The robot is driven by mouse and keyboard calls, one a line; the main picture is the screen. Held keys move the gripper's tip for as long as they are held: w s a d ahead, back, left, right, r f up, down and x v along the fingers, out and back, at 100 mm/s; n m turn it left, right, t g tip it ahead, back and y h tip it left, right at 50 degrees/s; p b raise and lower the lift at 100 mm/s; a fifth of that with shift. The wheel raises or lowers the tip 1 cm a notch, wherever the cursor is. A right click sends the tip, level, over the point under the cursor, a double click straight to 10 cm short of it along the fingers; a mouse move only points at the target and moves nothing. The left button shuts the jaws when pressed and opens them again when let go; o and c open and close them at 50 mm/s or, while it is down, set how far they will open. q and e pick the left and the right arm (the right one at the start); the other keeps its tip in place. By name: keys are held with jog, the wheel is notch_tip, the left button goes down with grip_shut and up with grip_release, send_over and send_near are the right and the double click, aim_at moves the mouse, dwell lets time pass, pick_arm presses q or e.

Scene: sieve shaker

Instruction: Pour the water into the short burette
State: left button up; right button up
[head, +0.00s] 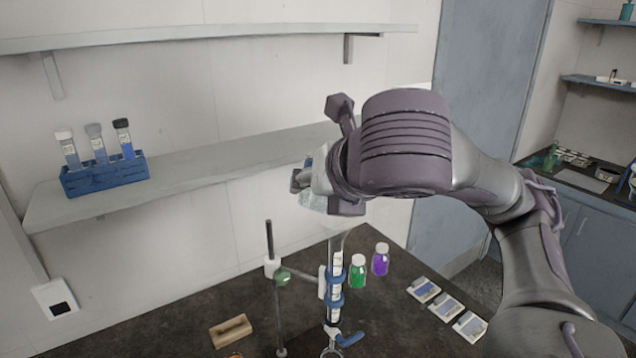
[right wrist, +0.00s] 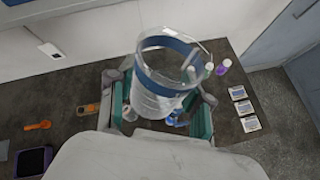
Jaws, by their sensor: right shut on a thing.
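My right gripper (head: 322,192) reaches in from the right, high over the bench, just above the top of the short burette (head: 337,262). It is shut on a clear glass beaker with a blue band (right wrist: 150,90), its two teal fingers (right wrist: 160,112) on either side of it. In the head view the gripper hides most of the beaker; a pale glassy part shows below it. The burette is upright in blue clamps, with a blue stopcock (head: 350,339). Its top opening is partly hidden by the gripper. I cannot tell the water level or whether water is flowing. My left gripper is not in view.
A stand rod (head: 270,240) holds the burette. Green (head: 357,273) and purple (head: 380,260) bottles stand right behind it. Several small boxes (head: 445,307) lie to the right, a wooden block (head: 231,331) to the left. A shelf (head: 200,171) carries a blue tube rack (head: 105,178).

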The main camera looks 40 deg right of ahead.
aim_at(323, 208)
jog(key=shift+a+f+m+g+y+b, duration=0.1)
jog(key=shift+f+m+g+y+b, duration=0.2)
jog(key=shift+f, duration=0.65)
jog(key=shift+a+f+m+y+b, duration=0.1)
jog(key=shift+f+y+b, duration=0.25)
jog(key=shift+f, duration=0.55)
jog(key=shift+p, duration=0.3)
jog(key=shift+s+a+f+m+g+y+p, duration=0.15)
jog(key=shift+m+g+y+p, duration=0.25)
jog(key=shift+y+p, duration=0.65)
